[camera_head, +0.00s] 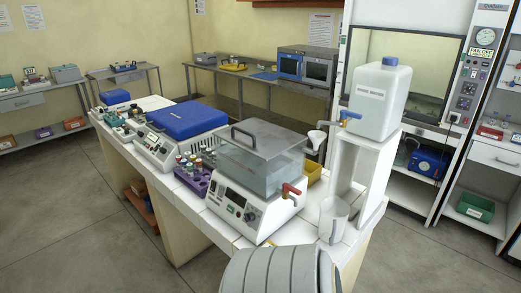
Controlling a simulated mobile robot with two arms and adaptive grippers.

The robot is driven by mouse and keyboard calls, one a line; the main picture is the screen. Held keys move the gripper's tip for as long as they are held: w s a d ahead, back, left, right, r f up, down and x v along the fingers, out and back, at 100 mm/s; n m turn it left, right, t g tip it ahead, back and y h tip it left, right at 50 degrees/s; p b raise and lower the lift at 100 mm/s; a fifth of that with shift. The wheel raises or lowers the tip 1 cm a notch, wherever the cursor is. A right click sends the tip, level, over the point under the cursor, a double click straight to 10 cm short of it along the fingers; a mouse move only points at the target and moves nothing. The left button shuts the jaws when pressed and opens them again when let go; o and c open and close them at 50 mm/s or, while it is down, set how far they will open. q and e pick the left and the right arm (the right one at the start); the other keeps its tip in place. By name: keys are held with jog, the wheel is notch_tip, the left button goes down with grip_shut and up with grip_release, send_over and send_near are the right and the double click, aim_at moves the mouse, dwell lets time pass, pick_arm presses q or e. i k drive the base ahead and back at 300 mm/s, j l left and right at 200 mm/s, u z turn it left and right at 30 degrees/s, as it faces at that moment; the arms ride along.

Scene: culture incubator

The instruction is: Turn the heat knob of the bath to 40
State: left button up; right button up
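The water bath (262,165) stands on the near part of the white tiled bench, with a clear tank under a grey lid with a black handle. A red-handled tap (291,190) sticks out at its right side. The white front panel (226,203) carries a dark display (235,198) and a round knob (250,217) near its right end. The markings and the knob's setting are too small to read, and I cannot tell for sure that this is the heat knob. Neither gripper is in view.
A purple rack (191,181) of bottles stands close left of the bath. A white jug (333,219) stands to its right, near a shelf with a large water container (380,99). A second bath with a blue lid (187,119) is farther left. Open floor lies at left.

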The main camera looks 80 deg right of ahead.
aim_at(250, 217)
jog(key=i+z, duration=0.2)
jog(key=z, duration=0.2)
jog(key=i+z, duration=0.2)
jog(key=z, duration=0.2)
jog(key=i+z, duration=0.2)
jog(key=z, duration=0.25)
jog(key=i+j+z, duration=0.1)
jog(key=z, duration=0.3)
jog(key=i+j+z, duration=0.2)
jog(key=z, duration=0.2)
